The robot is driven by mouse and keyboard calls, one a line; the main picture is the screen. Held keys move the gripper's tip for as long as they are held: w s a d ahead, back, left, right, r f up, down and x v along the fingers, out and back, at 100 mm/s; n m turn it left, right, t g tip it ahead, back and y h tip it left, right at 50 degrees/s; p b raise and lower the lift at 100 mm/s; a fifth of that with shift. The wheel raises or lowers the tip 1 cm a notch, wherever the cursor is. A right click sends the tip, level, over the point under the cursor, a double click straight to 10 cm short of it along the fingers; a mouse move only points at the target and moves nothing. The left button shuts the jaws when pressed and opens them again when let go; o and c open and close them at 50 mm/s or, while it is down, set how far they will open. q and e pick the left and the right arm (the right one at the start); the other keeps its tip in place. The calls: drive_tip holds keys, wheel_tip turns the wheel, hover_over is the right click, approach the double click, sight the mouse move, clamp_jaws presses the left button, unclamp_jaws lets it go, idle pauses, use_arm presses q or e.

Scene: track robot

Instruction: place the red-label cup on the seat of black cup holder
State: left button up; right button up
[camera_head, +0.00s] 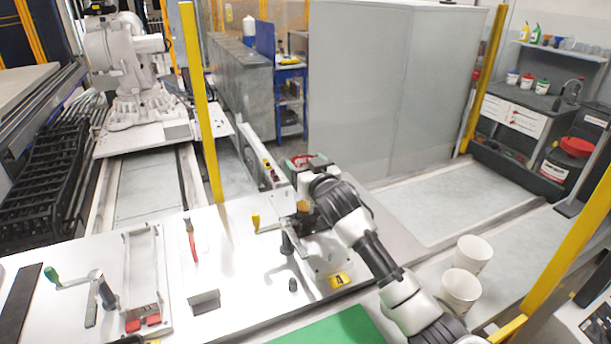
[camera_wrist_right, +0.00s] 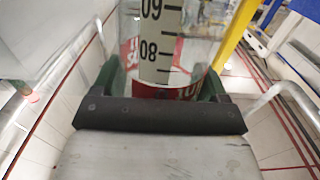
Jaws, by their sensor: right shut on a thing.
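The red-label cup (camera_wrist_right: 160,60) is clear, with a black-and-white number scale and a red band low down in the right wrist view. My right gripper (camera_wrist_right: 163,84) is shut on it, with a green finger on each side. In the head view my right gripper (camera_head: 301,165) is at the far edge of the white table, in the air as far as I can tell. A small red and green patch shows there, and the arm hides most of the cup. I cannot pick out the black cup holder with certainty. My left gripper is not in view.
Two white buckets (camera_head: 467,268) stand at right. A yellow post (camera_head: 200,100) rises behind the table.

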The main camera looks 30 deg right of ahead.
wheel_tip(320, 180, down, 3)
drive_tip(key=shift+f+p, duration=0.2)
drive_tip(key=shift+p, duration=0.4)
drive_tip(key=shift+f, duration=0.25)
drive_tip(key=shift+f, duration=0.15)
drive_tip(key=o, duration=1.2)
